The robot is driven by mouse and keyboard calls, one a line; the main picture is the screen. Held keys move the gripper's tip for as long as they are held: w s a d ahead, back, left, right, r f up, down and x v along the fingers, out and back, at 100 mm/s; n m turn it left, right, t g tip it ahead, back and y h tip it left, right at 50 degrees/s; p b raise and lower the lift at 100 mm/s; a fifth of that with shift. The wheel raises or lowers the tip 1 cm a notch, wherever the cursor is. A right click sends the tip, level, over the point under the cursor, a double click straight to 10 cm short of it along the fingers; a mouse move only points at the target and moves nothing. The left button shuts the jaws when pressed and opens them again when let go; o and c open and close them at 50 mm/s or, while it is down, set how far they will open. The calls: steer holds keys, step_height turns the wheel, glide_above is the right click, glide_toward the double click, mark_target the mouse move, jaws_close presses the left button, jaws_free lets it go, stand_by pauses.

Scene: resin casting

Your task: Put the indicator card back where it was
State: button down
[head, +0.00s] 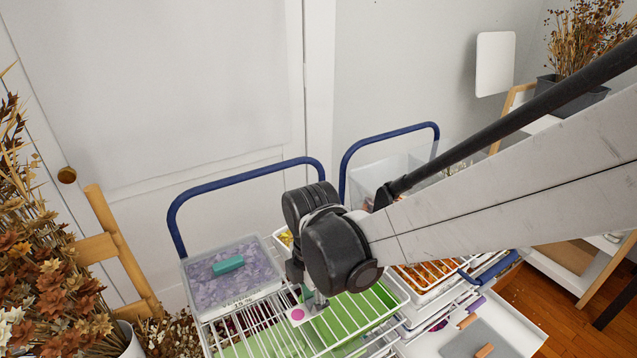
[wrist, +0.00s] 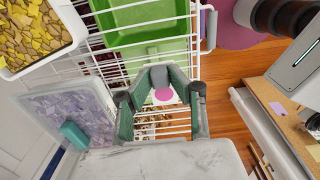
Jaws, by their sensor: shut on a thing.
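The indicator card is a small white card with a pink round dot. It shows in the head view (head: 297,315) at my gripper's tip and in the wrist view (wrist: 163,94) at the meeting fingers. My gripper (head: 312,301) is shut on the card above the white wire rack (head: 262,324) of the trolley. The fingers also show in the wrist view (wrist: 159,78), with rack wires below them. Part of the card is hidden by the fingers, and I cannot tell whether it touches the rack.
A clear tub of purple pieces (head: 213,268) with a teal block (head: 228,264) stands left of the gripper. Green trays (head: 352,314) lie at the rack. A white tub of yellow pieces (wrist: 35,28) is nearby. Blue trolley handles (head: 245,173) rise behind. Dried flowers (head: 50,270) stand left.

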mark_target(320, 316)
steer(key=shift+w+d+f, duration=0.75)
steer(key=shift+w+f, duration=0.05)
steer(key=shift+w, duration=0.2)
steer(key=shift+f, duration=1.95)
steer(key=shift+f+b, duration=0.15)
steer(key=shift+b, duration=0.25)
steer(key=c, duration=1.6)
jaws_free()
